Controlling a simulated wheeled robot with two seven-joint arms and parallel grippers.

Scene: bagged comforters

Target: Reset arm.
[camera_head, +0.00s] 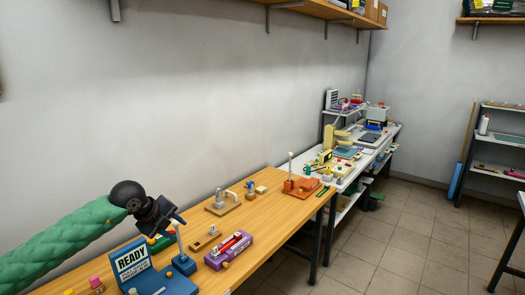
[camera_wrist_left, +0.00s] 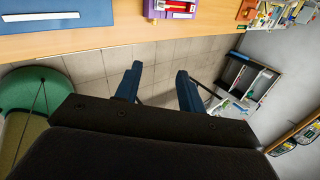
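My left arm comes in from the left in the head view, in a green padded sleeve. Its black gripper (camera_head: 168,220) hangs above the wooden table (camera_head: 270,208), near the blue READY sign (camera_head: 132,262). In the left wrist view the two blue fingers of this gripper (camera_wrist_left: 158,92) stand apart with nothing between them, and tiled floor shows behind them. My right gripper is in neither view. No bagged comforter can be made out.
A purple box (camera_head: 230,250), a blue stand (camera_head: 184,264) and an orange stand (camera_head: 300,187) are on the table. A white workbench (camera_head: 345,183) stands beyond. Grey shelves (camera_head: 495,150) stand at the right. The tiled floor (camera_head: 400,250) between is clear.

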